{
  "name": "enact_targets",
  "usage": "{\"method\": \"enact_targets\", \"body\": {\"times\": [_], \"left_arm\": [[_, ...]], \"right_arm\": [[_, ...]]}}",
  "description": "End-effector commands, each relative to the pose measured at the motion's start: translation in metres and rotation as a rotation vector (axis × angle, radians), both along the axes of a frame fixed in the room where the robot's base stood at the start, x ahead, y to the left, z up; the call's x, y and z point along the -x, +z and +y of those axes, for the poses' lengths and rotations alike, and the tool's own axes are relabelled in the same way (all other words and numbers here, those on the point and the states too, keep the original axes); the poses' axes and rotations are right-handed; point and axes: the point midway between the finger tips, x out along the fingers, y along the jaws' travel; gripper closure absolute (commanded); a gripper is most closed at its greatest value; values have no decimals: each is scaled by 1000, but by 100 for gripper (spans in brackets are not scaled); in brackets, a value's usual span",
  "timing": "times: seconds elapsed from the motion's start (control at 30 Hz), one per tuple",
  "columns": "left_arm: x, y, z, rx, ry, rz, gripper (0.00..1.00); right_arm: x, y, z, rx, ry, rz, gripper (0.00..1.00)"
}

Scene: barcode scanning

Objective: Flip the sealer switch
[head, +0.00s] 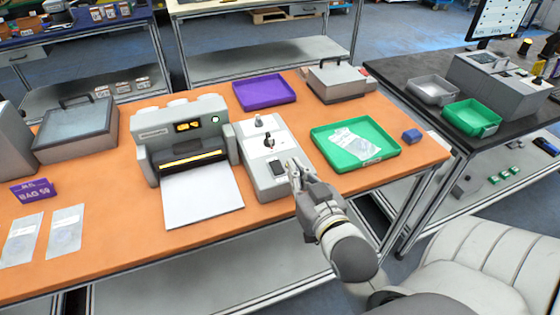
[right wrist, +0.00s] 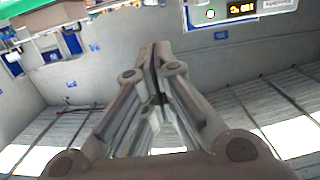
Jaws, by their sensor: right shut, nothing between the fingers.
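The grey sealer (head: 183,140) stands mid-table with a lit orange display, a green-ringed button and a glowing slot. Its front also shows upside down at the top right of the right wrist view (right wrist: 220,14). A light grey control box (head: 262,180) sits beside it on the right, with a black rocker switch (head: 277,168) near its front and levers behind. My right gripper (head: 292,165) is shut and empty, its tips close beside the rocker switch; I cannot tell if they touch. The closed fingers also show in the right wrist view (right wrist: 158,60). My left gripper is not seen.
A green tray (head: 325,140) with a clear bag lies right of the control box. A purple tray (head: 264,92) is behind. A white sheet (head: 203,193) lies before the sealer. Bags and a purple box (head: 34,190) are at left. A blue block (head: 412,136) sits near the right edge.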

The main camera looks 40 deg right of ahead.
Motion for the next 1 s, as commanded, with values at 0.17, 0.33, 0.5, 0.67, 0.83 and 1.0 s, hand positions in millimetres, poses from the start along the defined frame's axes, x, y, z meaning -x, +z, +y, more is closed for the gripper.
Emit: {"method": "enact_targets", "body": {"times": [0.17, 0.33, 0.5, 0.67, 0.83, 1.0], "left_arm": [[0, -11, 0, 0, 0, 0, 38], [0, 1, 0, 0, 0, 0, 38], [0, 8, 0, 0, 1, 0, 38], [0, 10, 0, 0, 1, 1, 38], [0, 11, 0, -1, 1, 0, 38], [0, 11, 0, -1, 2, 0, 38]], "right_arm": [[-21, -1, -5, 2, 1, -3, 100], [-50, -2, -12, 1, 0, -1, 100], [-80, -6, -19, 0, 0, 0, 100], [-90, -28, -22, -2, -1, 7, 100], [-92, -44, -22, -1, 0, 3, 100], [-92, -49, -22, 0, 0, 1, 100]]}}
